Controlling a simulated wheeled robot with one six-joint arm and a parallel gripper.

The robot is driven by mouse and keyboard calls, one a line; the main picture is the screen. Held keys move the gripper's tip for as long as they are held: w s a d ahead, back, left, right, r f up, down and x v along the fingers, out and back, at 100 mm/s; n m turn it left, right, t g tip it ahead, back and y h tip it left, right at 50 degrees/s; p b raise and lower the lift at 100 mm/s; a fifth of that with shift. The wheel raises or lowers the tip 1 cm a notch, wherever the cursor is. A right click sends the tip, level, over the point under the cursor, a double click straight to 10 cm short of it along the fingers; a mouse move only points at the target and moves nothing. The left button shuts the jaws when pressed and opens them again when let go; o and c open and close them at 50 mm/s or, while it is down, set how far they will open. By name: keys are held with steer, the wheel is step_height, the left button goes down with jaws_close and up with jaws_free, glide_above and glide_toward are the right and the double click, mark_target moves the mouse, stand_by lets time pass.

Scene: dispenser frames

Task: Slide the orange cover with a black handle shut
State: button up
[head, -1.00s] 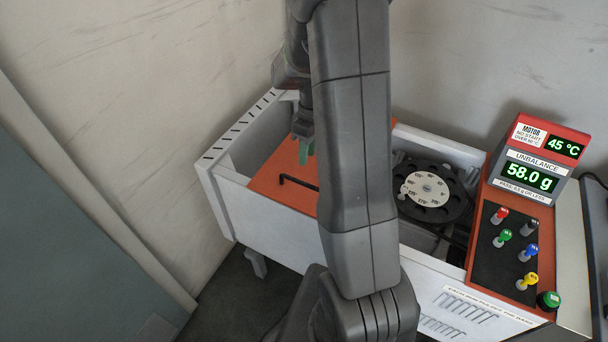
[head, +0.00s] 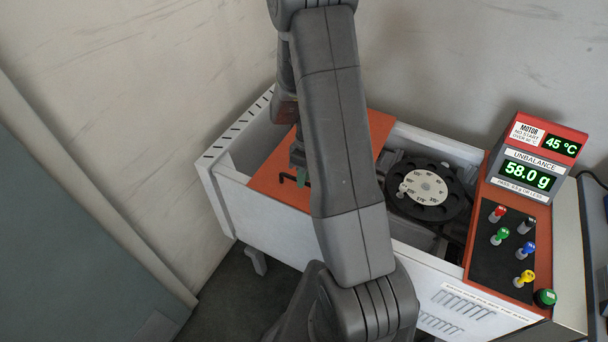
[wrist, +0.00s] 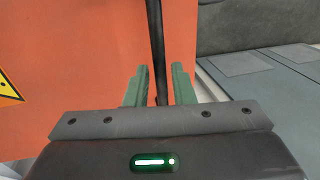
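The orange cover (head: 266,178) lies over the left part of the white machine; my arm hides its middle. Its black handle (head: 286,178) shows at the left of my arm in the head view. In the wrist view the handle (wrist: 158,45) is a dark bar running between the two green fingers of my gripper (wrist: 159,85). The fingers are apart, one on each side of the bar, with narrow gaps visible. In the head view my gripper (head: 302,178) is mostly hidden behind my arm, with a bit of green finger at the handle.
Right of the cover the machine is open, showing a black rotor with a pale dial (head: 424,187). Further right stands a control panel (head: 508,240) with coloured knobs and a display (head: 529,175) reading 58.0 g. The white rim (head: 225,150) bounds the left end.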

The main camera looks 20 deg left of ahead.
jaws_close()
steer(key=s+d+b, duration=0.2)
steer(key=d+b, duration=0.4)
steer(key=d, duration=2.7)
steer(key=shift+s+b, duration=0.25)
steer(key=shift+b, duration=0.15)
steer(key=shift+d+r, duration=0.1)
steer(key=shift+c, duration=0.2)
jaws_free()
steer(key=o, duration=0.4)
steer(key=shift+d, duration=0.2)
steer(key=shift+a, duration=0.1)
